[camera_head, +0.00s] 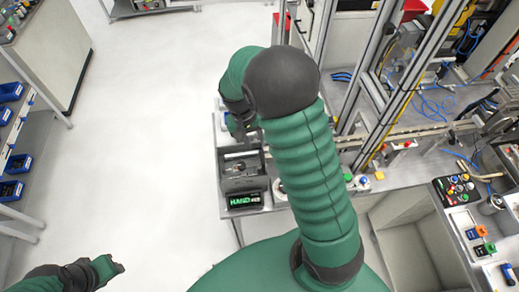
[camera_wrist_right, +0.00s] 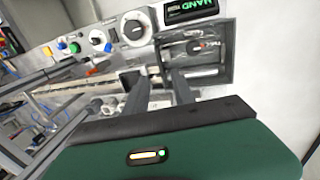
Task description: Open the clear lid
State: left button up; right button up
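A grey box (camera_head: 230,186) stands at the left end of the metal bench, behind a black panel with green "HAND" lettering (camera_head: 243,199). In the right wrist view, the box (camera_wrist_right: 227,68) has a clear, shiny cover (camera_wrist_right: 190,48) over its dark inside; I cannot tell how far it is closed. My right gripper (camera_head: 240,130) is just beyond the box, partly hidden by its own wrist. In the wrist view, the two dark fingers of the right gripper (camera_wrist_right: 158,88) are apart, with nothing seen between them, near the box edge. My left gripper (camera_head: 114,268) is at the lower left, far from the box.
Right of the box are a round dial (camera_wrist_right: 136,28), coloured buttons (camera_head: 354,179) and metal frame posts (camera_head: 325,45). The white floor (camera_head: 140,130) left of the bench is clear.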

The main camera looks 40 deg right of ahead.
aim_at(261, 156)
jog(key=f, duration=0.2)
jog(key=d+f+p, duration=0.1)
jog(key=f, duration=0.4)
jog(key=shift+s+d+f, duration=0.15)
jog(key=shift+s, duration=0.1)
jog(key=shift+s+d+f+p, duration=0.15)
jog(key=shift+f+p, duration=0.15)
jog(key=shift+f, duration=0.2)
grip_shut()
dwell(0.5)
